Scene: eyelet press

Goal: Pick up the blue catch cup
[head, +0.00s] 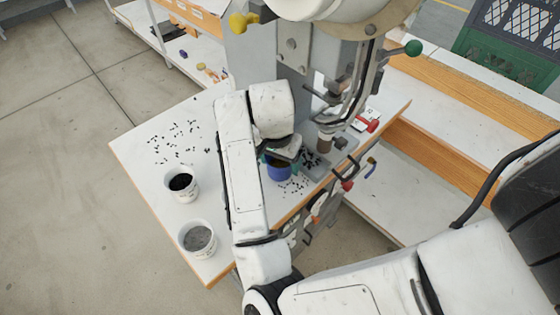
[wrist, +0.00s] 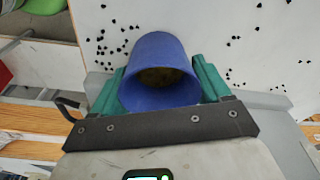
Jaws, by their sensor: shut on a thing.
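The blue catch cup (wrist: 160,50) sits between the two green fingers of my gripper (wrist: 160,88) in the wrist view. The fingers press on its left and right sides, and its open mouth faces the camera, with something brownish inside. In the head view the blue cup (head: 279,172) shows just below my wrist, close to the press, partly covered by my gripper (head: 283,155). I cannot tell whether the cup touches the table or is lifted.
A press (head: 292,52) with red and green knobs stands behind the cup. Two white tubs, one with black contents (head: 183,184) and one with grey contents (head: 198,239), stand at the table's left. Small black bits lie scattered on the white tabletop (head: 135,150).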

